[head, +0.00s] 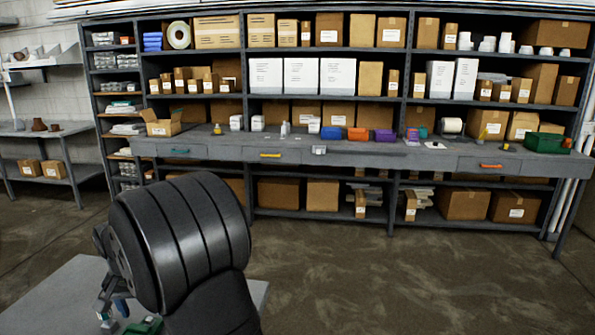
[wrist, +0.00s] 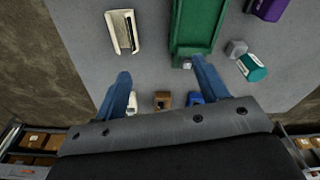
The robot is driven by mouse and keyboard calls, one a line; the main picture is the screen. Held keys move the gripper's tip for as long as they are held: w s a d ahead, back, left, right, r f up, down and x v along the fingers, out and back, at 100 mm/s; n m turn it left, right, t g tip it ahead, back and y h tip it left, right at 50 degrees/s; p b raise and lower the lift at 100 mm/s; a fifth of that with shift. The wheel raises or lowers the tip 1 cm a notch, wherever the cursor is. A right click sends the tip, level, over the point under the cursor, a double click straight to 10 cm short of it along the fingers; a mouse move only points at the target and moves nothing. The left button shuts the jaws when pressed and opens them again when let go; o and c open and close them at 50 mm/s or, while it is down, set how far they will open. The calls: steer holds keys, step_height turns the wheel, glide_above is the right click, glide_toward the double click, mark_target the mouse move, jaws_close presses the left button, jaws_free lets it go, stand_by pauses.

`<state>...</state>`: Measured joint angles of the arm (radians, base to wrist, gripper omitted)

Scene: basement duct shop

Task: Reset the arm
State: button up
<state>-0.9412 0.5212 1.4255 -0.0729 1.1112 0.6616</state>
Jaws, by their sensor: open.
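My gripper (wrist: 160,67) shows in the wrist view with its two blue fingers spread wide apart and nothing between them. It is over a grey tabletop (wrist: 155,60). A green bin (wrist: 197,28) lies close beyond the right fingertip; whether they touch I cannot tell. In the head view my black arm fills the lower left and hides most of the near table (head: 70,285). Part of my gripper shows at the arm's left side, above that table.
On the tabletop are a cream holder (wrist: 122,32), a grey hexagonal piece (wrist: 236,48), a teal-and-white cylinder (wrist: 252,68), a purple bin (wrist: 266,8) and a small brown box (wrist: 163,99). A long workbench (head: 350,152) with shelves stands behind; open floor (head: 400,265) lies right.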

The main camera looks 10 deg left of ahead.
steer(key=w+d+m, duration=0.3)
steer(key=shift+m, duration=0.3)
steer(key=shift+s+a+f, duration=0.35)
steer(key=shift+a+f, duration=0.05)
steer(key=shift+a, duration=0.25)
steer(key=shift+s+a+f, duration=0.35)
steer(key=shift+a+f, duration=0.1)
steer(key=shift+a, duration=0.25)
steer(key=shift+s+a+f, duration=0.35)
steer(key=shift+a+f, duration=0.05)
steer(key=shift+a, duration=0.25)
steer(key=o, duration=0.7)
steer(key=s+a+r+g+y, duration=0.2)
steer(key=s+a+r, duration=0.2)
steer(key=s+r, duration=0.5)
steer(key=s+a+r+g+y, duration=0.1)
steer(key=s+a+r+y, duration=0.15)
steer(key=s+r, duration=0.6)
steer(key=shift+h, duration=0.45)
steer(key=x, duration=0.3)
steer(key=s+x, duration=0.1)
steer(key=x, duration=0.7)
steer(key=shift+s+f, duration=0.1)
steer(key=shift+s, duration=0.2)
